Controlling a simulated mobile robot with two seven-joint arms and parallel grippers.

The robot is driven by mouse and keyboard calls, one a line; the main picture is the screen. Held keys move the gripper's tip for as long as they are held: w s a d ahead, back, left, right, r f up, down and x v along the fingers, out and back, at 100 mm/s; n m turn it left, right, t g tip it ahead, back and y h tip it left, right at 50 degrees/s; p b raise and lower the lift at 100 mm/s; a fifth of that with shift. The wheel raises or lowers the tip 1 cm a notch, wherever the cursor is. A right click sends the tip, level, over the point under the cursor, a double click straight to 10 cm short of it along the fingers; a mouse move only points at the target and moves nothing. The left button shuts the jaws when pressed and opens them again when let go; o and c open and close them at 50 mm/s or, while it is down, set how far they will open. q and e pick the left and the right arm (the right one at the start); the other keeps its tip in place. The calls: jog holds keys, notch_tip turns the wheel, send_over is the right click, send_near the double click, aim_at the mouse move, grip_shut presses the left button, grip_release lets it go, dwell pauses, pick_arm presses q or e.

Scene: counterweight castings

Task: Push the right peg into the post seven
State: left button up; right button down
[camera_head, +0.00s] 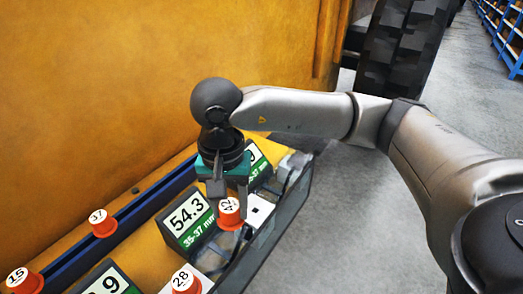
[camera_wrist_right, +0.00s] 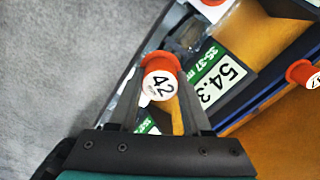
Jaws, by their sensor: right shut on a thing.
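My right gripper (camera_head: 228,200) points down over the machine's ledge, with its fingers around an orange-red peg (camera_head: 229,214) with a white top marked 42. In the right wrist view this peg (camera_wrist_right: 160,78) sits between the two finger ends of the gripper (camera_wrist_right: 162,88). More pegs of the same kind stand along the ledge: one marked 37 (camera_head: 102,223), one marked 28 (camera_head: 185,281) and one marked 15 (camera_head: 23,281). No post marked seven can be made out. The lower end of the held peg is hidden. My left gripper is not in view.
A dark display block reading 54.3 and 35-37 mm (camera_head: 186,218) stands just left of the held peg. Other partly hidden display blocks stand before it (camera_head: 107,283) and behind it. A large yellow wall (camera_head: 130,90) rises at the left. Open grey floor (camera_head: 350,220) lies right.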

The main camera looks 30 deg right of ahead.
jog(key=w+d+r+m+p, duration=0.1)
jog(key=d+m+p, duration=0.3)
jog(key=m, duration=0.8)
jog(key=w+d+r+m+p, duration=0.2)
jog(key=d+m+p, duration=0.2)
jog(key=m+p, duration=0.5)
jog(key=m, duration=0.4)
jog(key=shift+w, duration=0.15)
notch_tip(320, 180, down, 6)
jog(key=b, duration=0.5)
jog(key=shift+r, duration=0.15)
dwell(0.7)
jog(key=shift+f+b, duration=0.2)
jog(key=shift+b, duration=0.25)
jog(key=shift+f+b, duration=0.3)
jog(key=shift+f, duration=0.05)
